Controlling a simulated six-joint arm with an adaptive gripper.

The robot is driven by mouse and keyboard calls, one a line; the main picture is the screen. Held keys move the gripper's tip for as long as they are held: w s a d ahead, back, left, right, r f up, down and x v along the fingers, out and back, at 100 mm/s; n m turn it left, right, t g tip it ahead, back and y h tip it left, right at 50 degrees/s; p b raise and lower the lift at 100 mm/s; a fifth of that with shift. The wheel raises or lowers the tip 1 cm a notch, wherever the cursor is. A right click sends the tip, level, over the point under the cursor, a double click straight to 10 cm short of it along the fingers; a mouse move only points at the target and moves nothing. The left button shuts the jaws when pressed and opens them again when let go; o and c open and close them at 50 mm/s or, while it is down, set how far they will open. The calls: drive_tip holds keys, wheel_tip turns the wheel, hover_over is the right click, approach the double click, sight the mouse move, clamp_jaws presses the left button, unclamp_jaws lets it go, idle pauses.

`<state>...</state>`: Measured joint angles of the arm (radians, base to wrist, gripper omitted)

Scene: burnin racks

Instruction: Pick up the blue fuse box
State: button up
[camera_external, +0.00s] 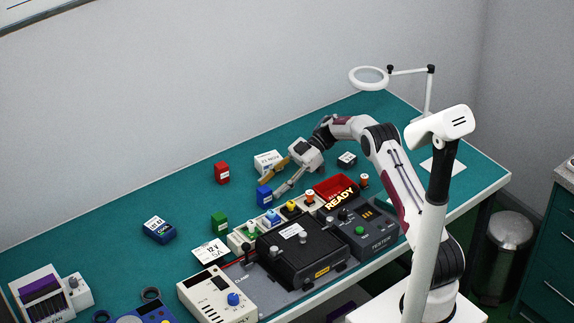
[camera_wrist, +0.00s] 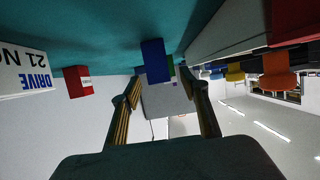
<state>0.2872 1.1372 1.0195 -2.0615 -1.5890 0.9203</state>
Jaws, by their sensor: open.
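The blue fuse box (camera_external: 264,195) stands on the green bench top, left of the row of coloured pieces. My gripper (camera_external: 270,186) is low over the bench, its two fingers spread and pointing at the box. In the wrist view the blue box (camera_wrist: 153,57) shows upright-looking and centred just beyond the gap between my open fingertips (camera_wrist: 165,88). Nothing is held. I cannot tell whether the fingertips reach past the near face of the box.
A red box (camera_external: 222,173) and a white DRIVE box (camera_external: 268,160) sit behind. A green box (camera_external: 219,222) stands front left. The pale rack (camera_external: 240,237) with coloured pieces, the red bin (camera_external: 336,187) and the black tester (camera_external: 372,233) lie close on the right. Bench at left is mostly clear.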

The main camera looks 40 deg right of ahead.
sight(260, 195)
idle(0.3)
drive_tip(key=shift+x, duration=2.65)
drive_tip(key=shift+r, duration=0.2)
drive_tip(key=c, duration=1.2)
